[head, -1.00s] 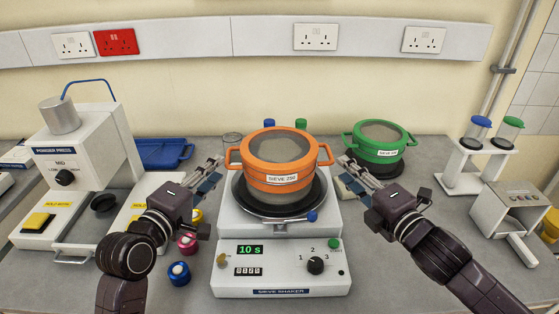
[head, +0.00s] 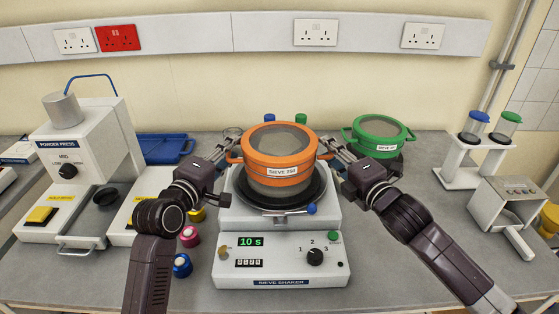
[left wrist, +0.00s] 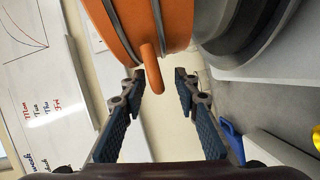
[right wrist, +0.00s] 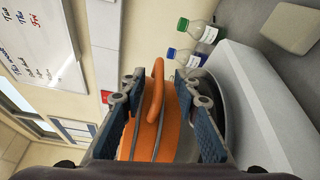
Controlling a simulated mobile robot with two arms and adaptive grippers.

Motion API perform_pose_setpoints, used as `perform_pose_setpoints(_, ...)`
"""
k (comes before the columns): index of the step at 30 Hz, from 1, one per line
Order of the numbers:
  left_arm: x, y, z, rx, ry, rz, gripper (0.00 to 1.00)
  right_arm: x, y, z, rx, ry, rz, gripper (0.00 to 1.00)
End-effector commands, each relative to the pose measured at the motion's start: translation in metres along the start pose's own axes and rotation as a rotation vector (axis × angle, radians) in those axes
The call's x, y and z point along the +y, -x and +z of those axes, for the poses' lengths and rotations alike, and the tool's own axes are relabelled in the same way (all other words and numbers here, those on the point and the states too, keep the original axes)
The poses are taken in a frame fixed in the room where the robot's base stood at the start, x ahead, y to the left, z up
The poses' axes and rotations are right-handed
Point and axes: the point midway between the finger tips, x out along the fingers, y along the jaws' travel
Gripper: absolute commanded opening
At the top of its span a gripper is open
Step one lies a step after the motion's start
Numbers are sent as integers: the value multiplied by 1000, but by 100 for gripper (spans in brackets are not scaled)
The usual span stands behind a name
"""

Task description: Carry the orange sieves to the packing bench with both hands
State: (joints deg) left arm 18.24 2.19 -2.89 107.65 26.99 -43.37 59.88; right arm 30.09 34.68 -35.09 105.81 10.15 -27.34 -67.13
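The orange sieves (head: 281,146), labelled SIEVE 250, sit stacked on the round plate of the sieve shaker (head: 282,272). My left gripper (head: 231,148) is open at their left side. In the left wrist view the left handle (left wrist: 150,66) reaches between its two open fingertips (left wrist: 160,75). My right gripper (head: 332,150) is open at their right side. In the right wrist view the right handle (right wrist: 155,85) lies between its spread fingers (right wrist: 158,80). In neither wrist view do the fingers appear closed on a handle.
A green sieve (head: 378,134) stands behind and right of my right gripper. The powder press (head: 80,165) is at left, with small colored jars (head: 182,266) beside the shaker. A white rack (head: 478,158) stands at right. The bench front right is fairly clear.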

Motion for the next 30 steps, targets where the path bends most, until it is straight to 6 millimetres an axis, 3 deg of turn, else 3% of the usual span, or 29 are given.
perform_pose_setpoints(6, 0, 0, 0, 0, 0, 0, 29, 0, 0, 0, 0, 0, 0, 29)
perform_pose_setpoints(14, 0, 0, 0, 0, 0, 0, 0, 0, 0, 0, 0, 0, 0, 0)
perform_pose_setpoints(30, -1, 0, 0, 0, 0, -1, 0, -1, 0, 0, -1, 2, -1, 0)
